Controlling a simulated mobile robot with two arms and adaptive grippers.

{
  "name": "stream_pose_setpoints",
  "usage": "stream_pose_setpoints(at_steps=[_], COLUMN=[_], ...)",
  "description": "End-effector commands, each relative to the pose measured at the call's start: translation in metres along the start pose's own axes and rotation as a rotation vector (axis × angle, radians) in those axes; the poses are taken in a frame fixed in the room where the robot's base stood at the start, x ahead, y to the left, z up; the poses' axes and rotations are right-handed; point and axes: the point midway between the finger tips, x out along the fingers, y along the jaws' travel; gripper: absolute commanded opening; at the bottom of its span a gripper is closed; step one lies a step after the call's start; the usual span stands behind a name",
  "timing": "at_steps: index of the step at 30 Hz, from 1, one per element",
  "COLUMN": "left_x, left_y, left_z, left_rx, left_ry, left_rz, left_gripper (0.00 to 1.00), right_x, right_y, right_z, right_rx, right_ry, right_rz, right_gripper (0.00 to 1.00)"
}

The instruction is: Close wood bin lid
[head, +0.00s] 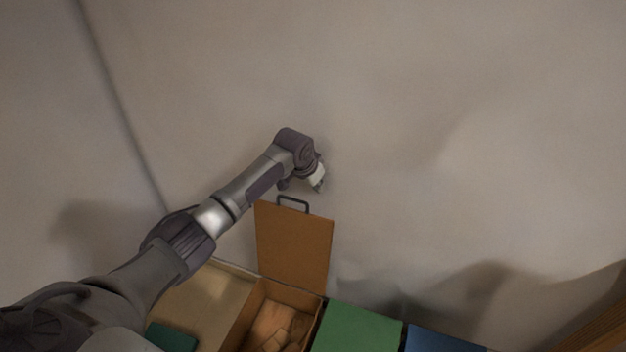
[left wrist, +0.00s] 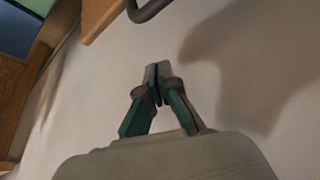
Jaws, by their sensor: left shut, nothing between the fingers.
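The wood bin (head: 237,332) is open at the bottom of the head view, with pieces of wood (head: 285,330) inside. Its orange-brown lid (head: 296,246) stands raised at the back of the bin, with a dark handle (head: 293,202) on its top edge. My left gripper (head: 319,186) is just above and right of the handle, near the wall, apart from the lid. In the left wrist view the left gripper (left wrist: 157,70) is shut and empty. The handle (left wrist: 148,10) and a lid corner (left wrist: 98,16) show at the top there. My right gripper is out of view.
A green lid (head: 357,330) and a blue lid (head: 440,341) lie right of the wood bin. A beige surface (head: 207,298) is on its left. The wall (head: 450,120) behind is bare. A wooden edge (head: 590,328) is at the lower right.

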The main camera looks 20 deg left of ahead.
Motion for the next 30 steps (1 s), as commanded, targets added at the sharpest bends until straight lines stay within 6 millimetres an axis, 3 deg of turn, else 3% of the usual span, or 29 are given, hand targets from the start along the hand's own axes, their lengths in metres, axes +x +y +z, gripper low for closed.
stream_pose_setpoints(at_steps=[3, 15, 30], left_x=[0.018, 0.003, 0.001], left_y=[0.000, 0.000, 0.000], left_z=[0.000, 0.035, 0.040], left_rx=[-0.002, 0.000, -0.001], left_ry=[0.000, 0.001, 0.004], left_rz=[0.000, -0.001, -0.004], left_gripper=[0.00, 0.00, 0.00], right_x=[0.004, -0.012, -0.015], right_y=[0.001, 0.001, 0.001], right_z=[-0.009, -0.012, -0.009], right_rx=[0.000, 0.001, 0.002], right_ry=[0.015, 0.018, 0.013], right_rz=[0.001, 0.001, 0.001], right_gripper=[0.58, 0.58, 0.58])
